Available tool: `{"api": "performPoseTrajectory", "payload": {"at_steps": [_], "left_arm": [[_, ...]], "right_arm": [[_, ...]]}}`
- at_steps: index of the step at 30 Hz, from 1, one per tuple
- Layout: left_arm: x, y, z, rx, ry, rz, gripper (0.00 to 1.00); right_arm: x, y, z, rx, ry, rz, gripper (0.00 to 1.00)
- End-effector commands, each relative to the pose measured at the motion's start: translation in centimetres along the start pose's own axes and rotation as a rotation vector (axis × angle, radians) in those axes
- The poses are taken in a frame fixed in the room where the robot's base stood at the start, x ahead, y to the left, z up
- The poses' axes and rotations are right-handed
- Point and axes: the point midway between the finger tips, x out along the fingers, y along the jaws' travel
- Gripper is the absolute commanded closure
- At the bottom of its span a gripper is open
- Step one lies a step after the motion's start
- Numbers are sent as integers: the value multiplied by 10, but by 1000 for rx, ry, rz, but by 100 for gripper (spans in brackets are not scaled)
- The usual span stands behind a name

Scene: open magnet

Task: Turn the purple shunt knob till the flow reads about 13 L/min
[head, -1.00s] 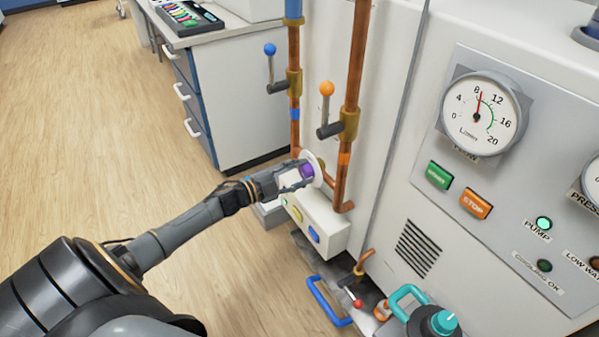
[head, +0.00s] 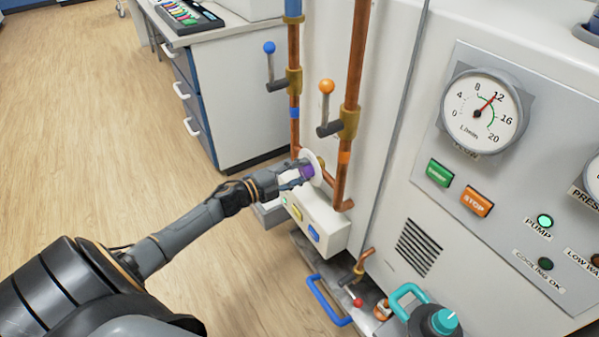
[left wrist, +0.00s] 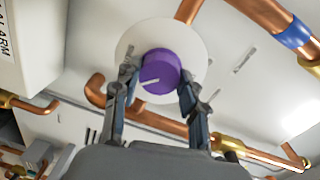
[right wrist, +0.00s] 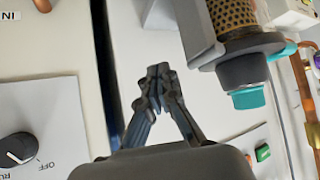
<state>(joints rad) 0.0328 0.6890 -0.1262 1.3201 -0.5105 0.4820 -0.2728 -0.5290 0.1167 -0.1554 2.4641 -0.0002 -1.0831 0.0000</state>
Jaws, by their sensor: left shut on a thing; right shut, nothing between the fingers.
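The purple shunt knob (head: 306,172) sits on a round white disc at the copper pipes. It also shows in the left wrist view (left wrist: 160,68), with a pale pointer line on its face. My left gripper (head: 293,179) is shut on the knob, one finger on each side (left wrist: 158,82). The flow gauge (head: 482,112), marked 0 to 20, has its red needle pointing up and right, close to the 12. My right gripper (right wrist: 159,76) is shut and empty in front of a pale panel.
Two lever valves, blue-knobbed (head: 270,48) and orange-knobbed (head: 326,87), are on the pipes above. A white box (head: 318,225) is just below the knob. In the right wrist view, a teal-capped filter (right wrist: 249,95) is right of the gripper and a black rotary switch (right wrist: 16,149) is left.

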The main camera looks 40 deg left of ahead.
Motion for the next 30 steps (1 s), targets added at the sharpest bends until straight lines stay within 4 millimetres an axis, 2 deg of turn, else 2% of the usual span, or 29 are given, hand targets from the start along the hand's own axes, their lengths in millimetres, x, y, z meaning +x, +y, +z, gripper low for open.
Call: {"api": "performPoseTrajectory", "payload": {"at_steps": [8,9,11,12,23,26,30], "left_arm": [[0,1,-1,-1,1,1,89],[0,1,-1,-1,1,1,50],[0,1,-1,-1,1,1,37],[0,1,-1,-1,1,1,34],[-4,1,0,-1,0,2,34],[-13,2,0,-1,0,3,34],[-37,3,0,-1,-1,5,34]], "right_arm": [[0,0,1,0,-2,-1,100],[0,0,1,0,-3,-1,100],[0,0,1,0,-3,-1,100],[0,0,1,0,-4,-1,100],[-1,-2,5,3,-14,-4,100],[0,-1,4,3,-12,-3,100],[0,-1,4,2,-10,-2,100]]}}
